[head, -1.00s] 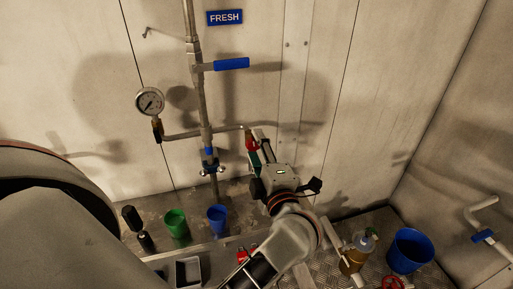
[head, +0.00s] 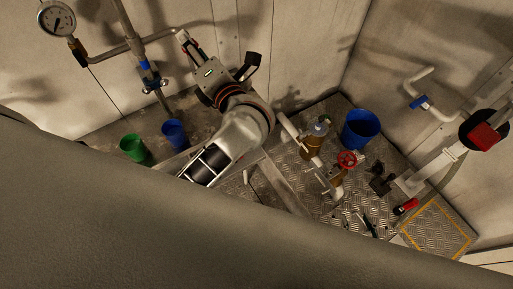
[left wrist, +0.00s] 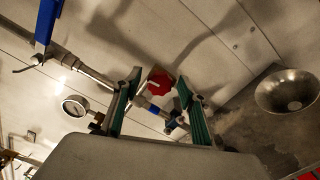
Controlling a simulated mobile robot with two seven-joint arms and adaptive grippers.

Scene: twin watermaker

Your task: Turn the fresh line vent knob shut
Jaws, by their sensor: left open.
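In the left wrist view, a red knob (left wrist: 160,82) sits on a small fitting between the two green-padded fingers of my left gripper (left wrist: 160,95). The jaws are open, one finger on each side of it; I cannot tell whether either touches. In the head view, a gripper (head: 182,38) reaches the end of the side pipe (head: 130,43), which matches that wrist view. The knob itself is hidden or too small there. I cannot make out my right gripper's jaws.
A pressure gauge (head: 57,19) is at the pipe's left end. Green (head: 133,147) and blue (head: 174,134) cups stand below. A blue lever (left wrist: 45,20) shows in the wrist view.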

